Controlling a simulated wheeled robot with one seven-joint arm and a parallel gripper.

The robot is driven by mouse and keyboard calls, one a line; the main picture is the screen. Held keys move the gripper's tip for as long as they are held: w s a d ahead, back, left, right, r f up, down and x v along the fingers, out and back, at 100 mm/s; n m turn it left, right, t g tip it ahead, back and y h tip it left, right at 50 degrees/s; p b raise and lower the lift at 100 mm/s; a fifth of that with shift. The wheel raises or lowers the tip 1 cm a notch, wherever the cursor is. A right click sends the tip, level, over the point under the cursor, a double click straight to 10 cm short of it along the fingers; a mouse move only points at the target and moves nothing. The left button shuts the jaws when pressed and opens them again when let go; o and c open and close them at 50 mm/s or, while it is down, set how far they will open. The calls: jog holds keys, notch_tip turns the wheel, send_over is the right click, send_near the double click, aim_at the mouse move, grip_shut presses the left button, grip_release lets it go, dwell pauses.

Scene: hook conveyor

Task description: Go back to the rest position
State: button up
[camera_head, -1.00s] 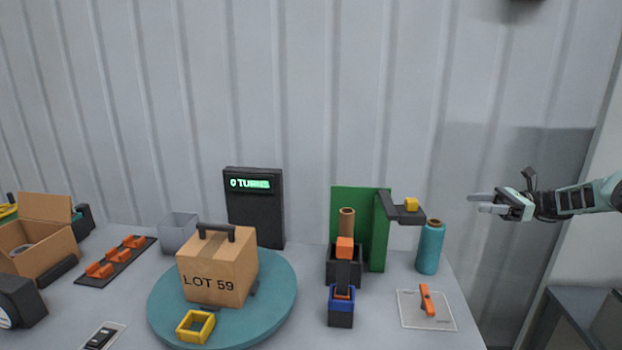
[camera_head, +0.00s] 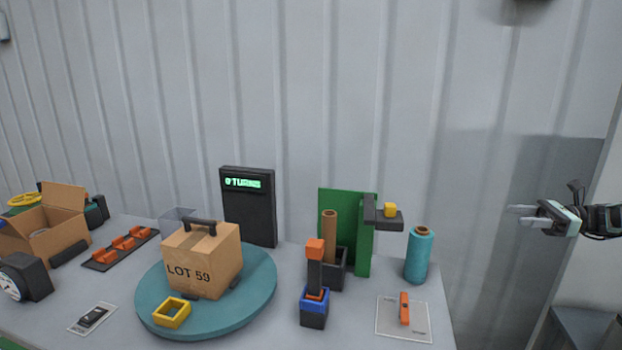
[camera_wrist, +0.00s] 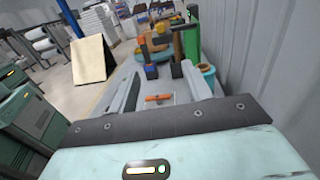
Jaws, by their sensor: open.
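My gripper (camera_head: 522,216) is open and empty at the right of the head view, in the air past the table's right end and in front of the grey wall. Its two fingers point left toward the table. In the wrist view the fingers (camera_wrist: 163,97) are spread apart, with nothing held between them. The table with its objects lies beyond them.
The grey table (camera_head: 375,318) carries a teal turntable (camera_head: 240,305) with a "LOT 59" box (camera_head: 203,262), a black display (camera_head: 249,210), a green panel (camera_head: 345,215), a teal spool (camera_head: 418,255) and a switch plate (camera_head: 388,322). Free air separates my gripper from the spool.

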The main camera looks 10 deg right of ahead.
jog(key=w+a+r+n+g+h, duration=0.1)
jog(key=w+a+n+g, duration=0.15)
jog(key=a, duration=0.75)
jog(key=w+a+r+n+g+h, duration=0.1)
jog(key=a+n+g, duration=0.2)
jog(key=a, duration=0.6)
jog(key=s+a+n+g+h, duration=0.25)
jog(key=s+a+n, duration=0.2)
jog(key=a, duration=0.65)
jog(key=s+a+n+g+h, duration=0.25)
jog(key=s+a+h, duration=0.2)
jog(key=a, duration=0.65)
jog(key=s+a+f+n+t+h+b, duration=0.1)
jog(key=s+a+n+h, duration=0.3)
jog(key=s, duration=0.5)
jog(key=s+a+f+n+t+h, duration=0.1)
jog(key=s+a+n+h, duration=0.1)
jog(key=s+a+n, duration=0.6)
jog(key=s+d+n+t, duration=0.1)
jog(key=s+d+n, duration=0.1)
jog(key=s, duration=0.4)
jog(key=s+d+f+n+t+h, duration=0.1)
jog(key=s+d+n, duration=0.2)
jog(key=s, duration=0.2)
jog(key=shift+s+d+f+t, duration=0.15)
jog(key=shift+s+f+t, duration=0.1)
jog(key=shift+s+t, duration=0.15)
